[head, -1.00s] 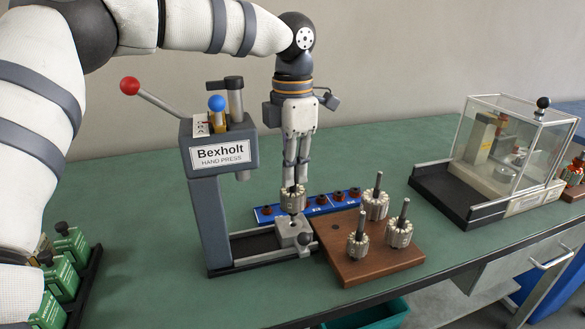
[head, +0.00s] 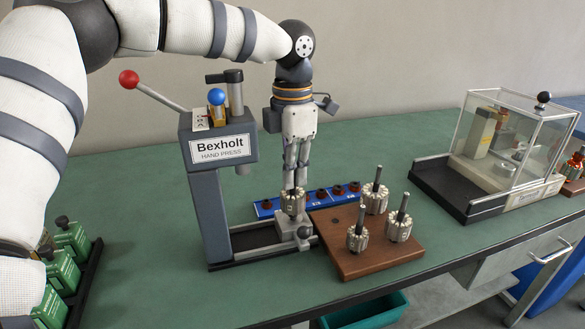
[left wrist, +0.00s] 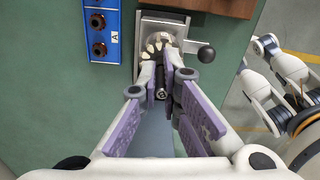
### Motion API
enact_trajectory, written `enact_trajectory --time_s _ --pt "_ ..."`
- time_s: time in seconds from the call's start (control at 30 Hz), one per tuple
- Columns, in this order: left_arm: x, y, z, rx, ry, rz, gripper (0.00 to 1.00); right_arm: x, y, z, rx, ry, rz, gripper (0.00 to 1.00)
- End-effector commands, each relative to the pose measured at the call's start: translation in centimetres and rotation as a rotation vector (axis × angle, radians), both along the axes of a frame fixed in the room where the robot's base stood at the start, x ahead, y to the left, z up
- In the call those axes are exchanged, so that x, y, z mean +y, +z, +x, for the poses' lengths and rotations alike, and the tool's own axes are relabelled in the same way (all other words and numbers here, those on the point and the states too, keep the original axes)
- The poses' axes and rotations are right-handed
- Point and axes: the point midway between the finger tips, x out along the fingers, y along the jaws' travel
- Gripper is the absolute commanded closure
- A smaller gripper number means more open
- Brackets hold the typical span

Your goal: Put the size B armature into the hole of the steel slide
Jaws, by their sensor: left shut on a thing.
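My left gripper (head: 293,184) points straight down and is shut on the shaft of an armature (head: 291,203), a ribbed metal cylinder. The armature is upright, directly over the steel slide (head: 287,231) of the hand press, with its underside at or just above the slide's top. The hole is hidden beneath it. In the left wrist view, the armature's pale teeth (left wrist: 160,43) show past the fingers (left wrist: 170,75), over the slide (left wrist: 150,24). The letter on the armature is too small to read surely. My right gripper (left wrist: 262,80) shows partly in the left wrist view; its jaws are unclear.
The hand press (head: 222,150) stands left of the gripper. A wooden board (head: 345,266) with three armatures (head: 398,228) is right of the slide. A blue strip (head: 265,208) with dark sockets lies behind. A clear-walled case (head: 510,135) stands farther right. Green boxes (head: 62,272) are at left.

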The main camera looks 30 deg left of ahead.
Motion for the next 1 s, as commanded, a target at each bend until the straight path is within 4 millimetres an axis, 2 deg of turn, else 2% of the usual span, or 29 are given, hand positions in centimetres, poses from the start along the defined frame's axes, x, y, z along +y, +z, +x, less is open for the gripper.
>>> enact_trajectory --time_s 0.67,0.7,0.77,1.0 --pt "-0.02 -0.70 -0.01 -0.001 -0.001 -0.001 1.00 0.00 0.02 0.02 -0.001 0.000 0.000 1.00" --pt "-0.02 -0.70 -0.01 -0.001 -0.001 -0.001 0.85 0.00 0.02 0.02 -0.001 0.000 0.000 1.00" --pt "-0.02 -0.70 -0.01 -0.001 -0.001 -0.001 0.72 0.00 0.02 0.02 -0.001 0.000 0.000 1.00" --pt "-0.01 -0.73 -0.02 0.000 -0.001 0.000 0.71 0.00 0.01 0.01 0.000 0.000 0.000 1.00"
